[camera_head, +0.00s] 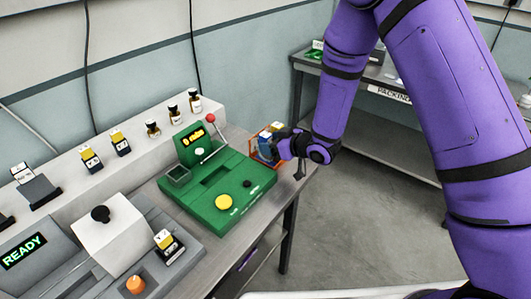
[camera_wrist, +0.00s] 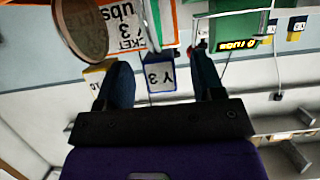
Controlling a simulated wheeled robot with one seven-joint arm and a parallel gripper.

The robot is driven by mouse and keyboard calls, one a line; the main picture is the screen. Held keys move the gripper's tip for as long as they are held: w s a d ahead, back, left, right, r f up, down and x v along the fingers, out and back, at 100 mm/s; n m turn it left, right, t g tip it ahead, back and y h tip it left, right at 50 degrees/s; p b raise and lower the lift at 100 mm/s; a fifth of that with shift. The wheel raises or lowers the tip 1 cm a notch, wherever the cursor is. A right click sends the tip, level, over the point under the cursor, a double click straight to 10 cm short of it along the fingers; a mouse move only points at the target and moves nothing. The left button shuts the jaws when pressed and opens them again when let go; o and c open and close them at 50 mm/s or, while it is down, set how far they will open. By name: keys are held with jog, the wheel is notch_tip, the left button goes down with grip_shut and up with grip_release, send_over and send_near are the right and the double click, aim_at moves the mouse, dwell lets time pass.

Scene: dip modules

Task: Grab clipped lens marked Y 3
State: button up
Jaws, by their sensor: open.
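A small white tag marked Y 3 with a blue edge (camera_wrist: 160,74) shows upside down in the wrist view, between the fingers of my gripper (camera_wrist: 162,84). The fingers are open, with a gap on each side of the tag. A round, brownish see-through disc (camera_wrist: 82,30) shows at the upper left of the wrist view; I cannot tell whether it is joined to the tag. In the head view my gripper (camera_head: 272,147) is at the table's far right corner, beside an orange-edged holder (camera_head: 256,136) that it partly hides.
A green machine (camera_head: 218,190) with a yellow button stands left of my gripper. Small bottles (camera_head: 173,112) and yellow-topped clips (camera_head: 91,158) line the back ledge. A grey READY station (camera_head: 40,250) is at front left. A packing shelf (camera_head: 375,90) stands behind; open floor lies right.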

jog(key=shift+x, duration=1.45)
jog(key=shift+c, duration=0.3)
jog(key=c, duration=0.9)
jog(key=shift+c, duration=0.2)
jog(key=shift+r, duration=0.15)
